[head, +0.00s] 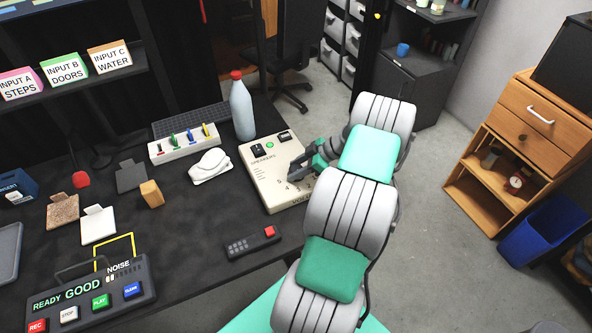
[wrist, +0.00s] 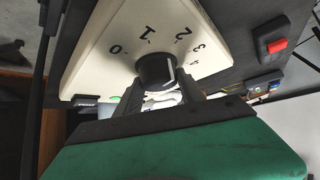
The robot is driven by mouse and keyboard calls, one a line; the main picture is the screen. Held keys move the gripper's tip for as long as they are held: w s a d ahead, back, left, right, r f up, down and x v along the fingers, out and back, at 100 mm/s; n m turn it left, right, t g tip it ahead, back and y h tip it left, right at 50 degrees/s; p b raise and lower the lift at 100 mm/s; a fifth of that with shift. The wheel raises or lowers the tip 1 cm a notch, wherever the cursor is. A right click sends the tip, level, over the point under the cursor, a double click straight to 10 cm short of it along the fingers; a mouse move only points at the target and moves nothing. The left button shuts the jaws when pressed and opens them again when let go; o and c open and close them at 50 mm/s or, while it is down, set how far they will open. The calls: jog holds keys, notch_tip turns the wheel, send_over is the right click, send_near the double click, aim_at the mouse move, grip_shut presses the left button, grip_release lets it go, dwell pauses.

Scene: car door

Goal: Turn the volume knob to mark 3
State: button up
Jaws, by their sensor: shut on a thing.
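The volume knob (wrist: 155,70) is a round black knob on a cream speaker panel (wrist: 95,60). Marks 0, 1, 2, 3 and 4 curve around it in the wrist view. A white line shows on the knob's right side; I cannot tell exactly which mark it points to. My gripper (wrist: 161,92) is shut on the knob, with one dark finger on each side. In the head view the panel (head: 259,176) lies on the dark desk, and my gripper (head: 301,168) reaches it from the right, hiding the knob and some marks.
A black remote with a red button (head: 253,243) lies in front of the panel. A bottle with a red cap (head: 242,108) stands behind it. A white mouse-like object (head: 210,166) and a switch strip (head: 184,144) are to its left.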

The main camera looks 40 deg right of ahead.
jog(key=shift+m+t+h+b, duration=0.6)
jog(key=shift+m+h, duration=0.4)
jog(key=shift+m, duration=0.4)
jog(key=shift+m+t+h+b, duration=0.4)
jog(key=shift+m+h+b, duration=0.5)
jog(key=shift+m, duration=0.5)
jog(key=o, duration=1.4)
jog(key=shift+c, duration=0.2)
jog(key=v, duration=0.8)
jog(key=shift+a+b, duration=0.2)
jog(key=shift+b, duration=0.15)
